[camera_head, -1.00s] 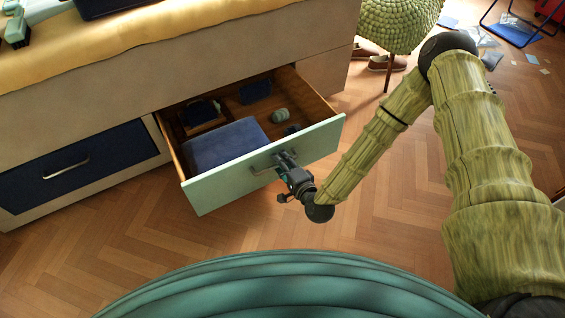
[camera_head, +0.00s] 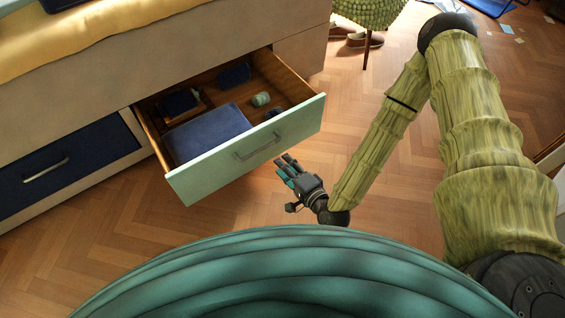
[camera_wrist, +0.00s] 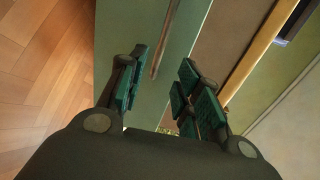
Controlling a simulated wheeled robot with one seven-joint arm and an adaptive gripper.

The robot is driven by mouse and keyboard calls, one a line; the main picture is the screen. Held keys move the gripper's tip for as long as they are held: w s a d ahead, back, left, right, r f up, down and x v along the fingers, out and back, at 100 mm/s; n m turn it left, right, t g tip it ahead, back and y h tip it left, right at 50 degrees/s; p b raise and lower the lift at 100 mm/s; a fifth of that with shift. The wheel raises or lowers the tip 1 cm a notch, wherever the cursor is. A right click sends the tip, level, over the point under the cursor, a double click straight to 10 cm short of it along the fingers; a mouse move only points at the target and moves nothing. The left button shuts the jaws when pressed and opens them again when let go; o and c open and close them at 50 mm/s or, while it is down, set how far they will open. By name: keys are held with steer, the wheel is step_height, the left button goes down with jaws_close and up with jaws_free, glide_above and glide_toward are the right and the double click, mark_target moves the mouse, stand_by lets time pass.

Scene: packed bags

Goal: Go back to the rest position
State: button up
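My gripper (camera_head: 287,170) is in front of the open drawer (camera_head: 245,152), apart from its metal handle (camera_head: 258,146). Its fingers are spread and nothing is between them. In the wrist view my gripper (camera_wrist: 160,85) shows two teal-padded fingers with a wide gap. The pale green drawer front (camera_wrist: 120,30) and the handle (camera_wrist: 165,40) lie beyond them. My arm reaches down from the right in the head view.
The drawer holds a blue folded item (camera_head: 208,133), a small green roll (camera_head: 261,99) and dark items. A closed blue drawer (camera_head: 60,165) is at left. A green pouf (camera_head: 370,12) and shoes (camera_head: 364,40) are at the back.

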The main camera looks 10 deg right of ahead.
stand_by(0.5)
steer(key=s+d+f+n+g+h, duration=0.1)
steer(key=s+f+n+g+h, duration=0.1)
steer(key=s+f+n+g, duration=0.85)
steer(key=s+d+r+n+g+h+p, duration=0.1)
steer(key=s+d+n+g+h+p, duration=0.2)
steer(key=s+d, duration=0.95)
step_height(320, 180, up, 38)
steer(key=s+a+h+p, duration=0.1)
steer(key=a+p, duration=0.1)
steer(key=p, duration=3.4)
steer(key=shift+s+f+g, duration=0.15)
steer(key=shift+s+g, duration=0.15)
steer(key=shift+g, duration=0.15)
